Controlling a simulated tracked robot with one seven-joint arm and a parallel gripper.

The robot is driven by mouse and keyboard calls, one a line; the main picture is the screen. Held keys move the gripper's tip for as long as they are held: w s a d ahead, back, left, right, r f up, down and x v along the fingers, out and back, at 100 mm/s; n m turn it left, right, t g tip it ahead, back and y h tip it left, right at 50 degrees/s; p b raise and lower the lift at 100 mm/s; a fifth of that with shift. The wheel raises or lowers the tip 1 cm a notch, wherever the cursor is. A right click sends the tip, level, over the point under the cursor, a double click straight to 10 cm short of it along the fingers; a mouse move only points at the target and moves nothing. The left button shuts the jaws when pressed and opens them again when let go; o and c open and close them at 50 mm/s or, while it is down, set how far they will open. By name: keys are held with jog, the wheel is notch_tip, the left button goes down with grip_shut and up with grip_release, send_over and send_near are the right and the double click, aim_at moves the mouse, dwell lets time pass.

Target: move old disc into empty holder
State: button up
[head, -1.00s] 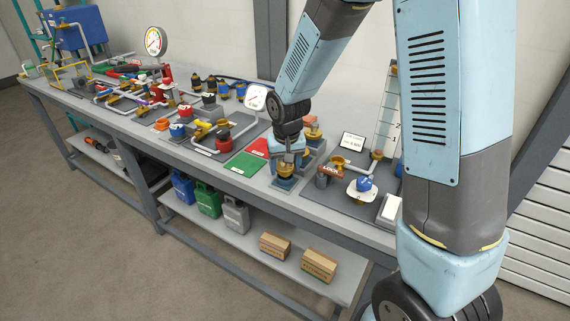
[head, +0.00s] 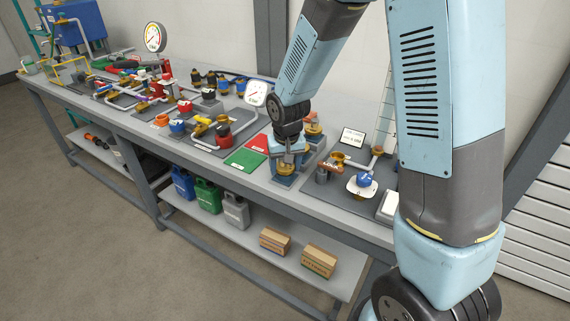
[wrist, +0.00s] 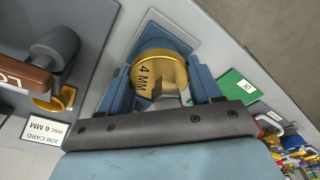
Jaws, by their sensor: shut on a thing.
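My gripper (wrist: 160,88) is shut on a gold disc (wrist: 158,72) marked "4 MM", with a blue-grey finger on each side. In the head view my gripper (head: 287,163) points down at the bench, low over a blue-grey square holder (head: 283,181). The holder also shows in the wrist view (wrist: 160,24), beyond the disc. The disc hides part of it, and I cannot tell whether the disc touches it.
A job card (wrist: 55,133) reading "DISC 6 MM" and a brown lock handle (wrist: 24,79) are close by. Green (head: 245,158) and red (head: 258,143) mats lie left of my gripper. A dial gauge (head: 256,92) stands behind.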

jog(key=shift+f, duration=0.45)
jog(key=o, duration=1.3)
jog(key=shift+c, duration=0.2)
notch_tip(320, 180, up, 14)
jog(key=s, duration=0.2)
jog(key=shift+f, duration=0.2)
jog(key=shift+d, duration=0.1)
